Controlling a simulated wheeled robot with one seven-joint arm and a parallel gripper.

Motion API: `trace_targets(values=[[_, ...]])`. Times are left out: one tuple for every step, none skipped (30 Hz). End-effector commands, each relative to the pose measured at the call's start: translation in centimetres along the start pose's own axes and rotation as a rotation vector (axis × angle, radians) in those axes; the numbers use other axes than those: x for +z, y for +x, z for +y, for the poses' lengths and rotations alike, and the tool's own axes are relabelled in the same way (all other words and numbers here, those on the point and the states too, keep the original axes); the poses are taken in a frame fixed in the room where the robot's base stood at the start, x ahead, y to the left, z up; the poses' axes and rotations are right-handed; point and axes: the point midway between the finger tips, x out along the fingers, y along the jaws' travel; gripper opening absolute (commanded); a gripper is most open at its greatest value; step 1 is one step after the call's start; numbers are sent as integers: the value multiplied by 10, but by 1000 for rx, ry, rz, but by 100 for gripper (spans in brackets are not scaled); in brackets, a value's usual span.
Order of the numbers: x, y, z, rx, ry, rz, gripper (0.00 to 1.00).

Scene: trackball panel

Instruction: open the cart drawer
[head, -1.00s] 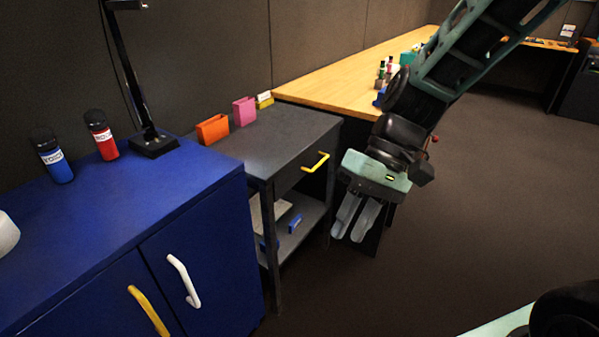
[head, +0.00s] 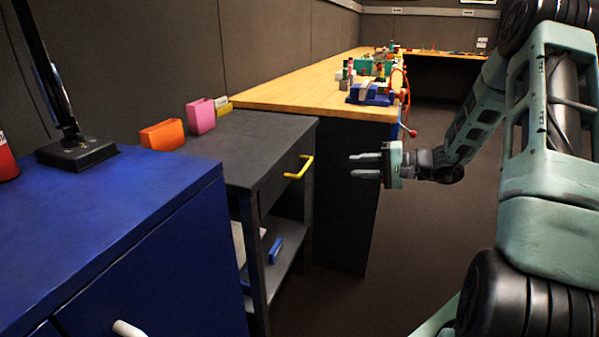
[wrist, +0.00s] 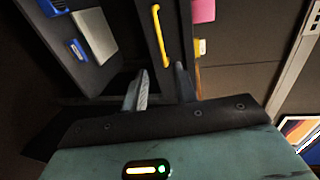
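The grey cart (head: 262,145) stands between the blue cabinet and the wooden bench. Its drawer (head: 285,187) is shut, with a yellow handle (head: 300,168) on the front. My gripper (head: 350,166) points left toward the handle, a short way to its right, with its fingers apart and nothing between them. In the wrist view the yellow handle (wrist: 161,36) lies ahead of the fingertips (wrist: 160,78), not touching them, roughly in line with the gap.
The blue cabinet (head: 130,215) fills the front left. The wooden bench (head: 300,90) with several items is behind the gripper. The cart's lower shelf (head: 285,262) holds a blue item (head: 274,250).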

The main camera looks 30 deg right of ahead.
Motion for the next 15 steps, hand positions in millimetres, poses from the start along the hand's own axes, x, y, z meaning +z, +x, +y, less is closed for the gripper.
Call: trace_targets(values=[[1,10,1,-1,0,-4,29],[2,16,1,-1,1,-5,29],[1,24,1,0,0,-6,29],[1,31,2,0,0,-5,29],[2,37,1,0,0,-7,29],[2,46,1,-1,0,-6,29],[2,52,1,1,-1,-6,29],[2,58,1,0,-1,-6,29],[2,67,1,0,-1,-6,29],[2,73,2,1,-1,-7,29],[2,80,2,0,0,-7,29],[2,88,2,0,0,-7,29],[2,94,2,0,-1,-7,29],[2,100,2,1,0,-6,29],[2,108,2,1,-1,-6,29]])
